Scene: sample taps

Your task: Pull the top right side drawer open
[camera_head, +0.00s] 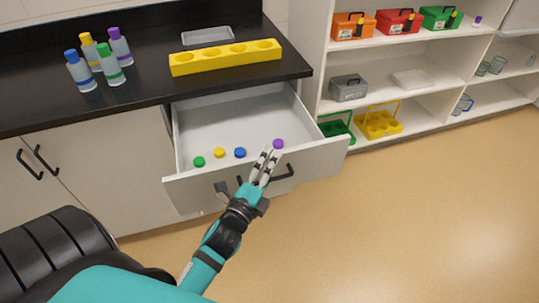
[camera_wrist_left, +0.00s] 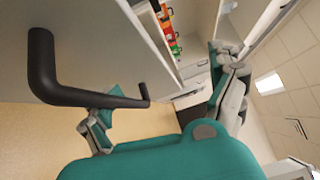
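The white drawer (camera_head: 325,155) under the dark counter is pulled out, its inside showing. Its black bar handle (camera_head: 285,174) is on the front face, partly hidden by my left gripper (camera_head: 266,166). In the left wrist view the handle (camera_wrist_left: 85,96) is close to the camera, to the left. My left gripper (camera_wrist_left: 165,110) is open there, its two fingers spread apart, with one finger near the handle. I cannot tell whether it touches. My right gripper is not in view.
Green (camera_head: 199,161), yellow (camera_head: 219,152), blue (camera_head: 240,152) and purple (camera_head: 278,144) caps lie in the drawer. Bottles (camera_head: 110,66), a yellow rack (camera_head: 226,57) and a grey tray (camera_head: 208,35) are on the counter. Shelves (camera_head: 400,60) stand right. The floor at right is clear.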

